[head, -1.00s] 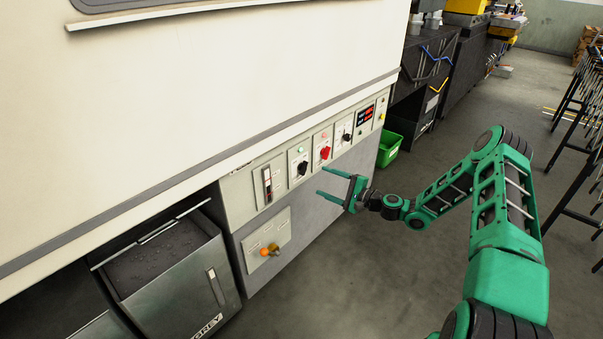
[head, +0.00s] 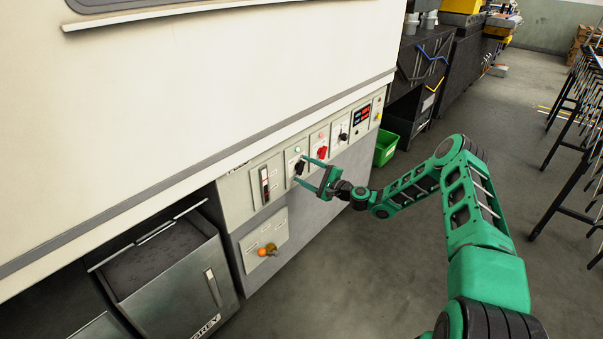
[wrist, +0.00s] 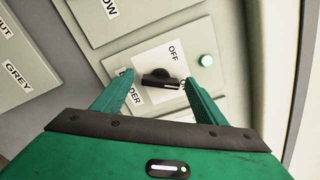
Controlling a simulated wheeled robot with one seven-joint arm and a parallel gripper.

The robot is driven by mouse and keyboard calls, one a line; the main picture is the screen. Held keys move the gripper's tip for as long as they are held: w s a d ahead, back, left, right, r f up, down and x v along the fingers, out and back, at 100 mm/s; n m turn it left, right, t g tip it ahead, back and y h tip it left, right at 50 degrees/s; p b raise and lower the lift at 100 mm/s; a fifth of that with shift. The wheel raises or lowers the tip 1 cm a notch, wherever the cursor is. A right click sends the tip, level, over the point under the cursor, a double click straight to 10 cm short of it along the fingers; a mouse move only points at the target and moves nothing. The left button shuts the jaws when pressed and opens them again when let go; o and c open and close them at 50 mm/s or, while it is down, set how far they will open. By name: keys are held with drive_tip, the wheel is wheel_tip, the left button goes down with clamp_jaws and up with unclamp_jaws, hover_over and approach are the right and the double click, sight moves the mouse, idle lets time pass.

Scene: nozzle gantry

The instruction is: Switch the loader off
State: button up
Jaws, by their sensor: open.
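The loader switch is a black rotary knob (wrist: 160,78) on a white plate in the wrist view. The plate is marked OFF and ON, with a partly covered label ending in "DER". The knob's white mark points toward the ON side. A lit green lamp (wrist: 206,60) sits beside the plate. In the head view the knob (head: 299,167) is on the panel below its green lamp (head: 297,149). My green gripper (head: 300,170) is open, its two fingers reaching toward the panel on either side of the knob. I cannot tell whether they touch it.
A red knob (head: 322,152) and another black knob (head: 343,136) sit to the right on the panel. A slider plate (head: 264,184) is to the left. An orange-knobbed lever (head: 262,252) is below. A green bin (head: 386,148) stands on the floor.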

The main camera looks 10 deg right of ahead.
drive_tip(key=shift+w+a, duration=0.2)
drive_tip(key=shift+w, duration=0.1)
drive_tip(key=shift+c, duration=0.6)
drive_tip(key=c, duration=0.9)
drive_tip(key=shift+a, duration=0.4)
drive_tip(key=shift+c, duration=0.2)
drive_tip(key=shift+d, duration=0.3)
drive_tip(key=n, duration=0.4)
drive_tip(key=shift+s+f, duration=0.1)
drive_tip(key=shift+f, duration=0.1)
drive_tip(key=n, duration=0.4)
drive_tip(key=shift+f, duration=0.1)
drive_tip(key=shift+d+f+n, duration=0.1)
drive_tip(key=shift+f+n, duration=0.05)
drive_tip(key=shift+n, duration=1.75)
